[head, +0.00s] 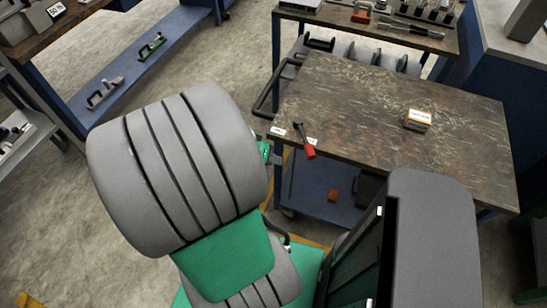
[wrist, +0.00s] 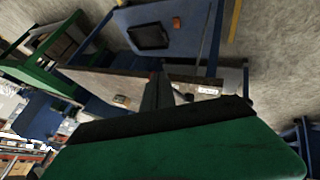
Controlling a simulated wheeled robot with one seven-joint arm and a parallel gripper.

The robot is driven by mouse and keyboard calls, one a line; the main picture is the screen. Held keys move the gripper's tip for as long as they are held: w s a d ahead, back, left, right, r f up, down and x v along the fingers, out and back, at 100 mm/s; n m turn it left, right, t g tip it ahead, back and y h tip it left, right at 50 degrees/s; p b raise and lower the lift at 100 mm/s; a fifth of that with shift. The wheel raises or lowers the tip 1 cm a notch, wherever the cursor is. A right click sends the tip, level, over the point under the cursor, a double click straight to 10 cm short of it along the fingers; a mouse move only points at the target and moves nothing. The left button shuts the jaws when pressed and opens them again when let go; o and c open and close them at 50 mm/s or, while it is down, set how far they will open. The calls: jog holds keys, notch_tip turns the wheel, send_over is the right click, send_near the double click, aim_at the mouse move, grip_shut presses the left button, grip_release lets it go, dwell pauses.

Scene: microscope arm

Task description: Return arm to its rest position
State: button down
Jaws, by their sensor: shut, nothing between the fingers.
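My arm, grey with green parts, fills the lower left and middle of the head view; my gripper's fingers cannot be made out there. In the wrist view, the green body spans the bottom and the dark fingers of my gripper (wrist: 156,88) point upward, together, with nothing seen between them. They appear in front of the dark-topped table (head: 370,105), whose edge (wrist: 110,72) also crosses the wrist view. A lever with a red handle (head: 309,151) and a dark shaft sits at the table's near left edge. Whether my gripper is close to it cannot be told.
A small tan box (head: 417,120) stands on the table and shows in the wrist view (wrist: 122,100). A blue lower shelf (wrist: 175,22) holds a dark tray (wrist: 150,36). A bench with tools (head: 395,25) stands behind. Open concrete floor (head: 220,65) lies left of the table.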

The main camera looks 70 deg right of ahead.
dwell(0.3)
jog(key=w+a+f+n+t+y, duration=0.3)
jog(key=w+a+n+y, duration=0.1)
jog(key=w+a+n, duration=0.55)
jog(key=w+a+r+n+t, duration=0.3)
jog(key=w+a+r, duration=0.3)
jog(key=w+a, duration=0.3)
jog(key=w+a+r+n+t+y, duration=0.1)
jog(key=w+a+r+n+t, duration=0.2)
jog(key=w+a+r+n, duration=0.3)
jog(key=w+a+r, duration=0.1)
jog(key=w+a, duration=0.1)
jog(key=a, duration=0.3)
jog(key=shift+w+a+r+y, duration=0.15)
jog(key=shift+w+a+y, duration=0.15)
jog(key=shift+w+a, duration=0.1)
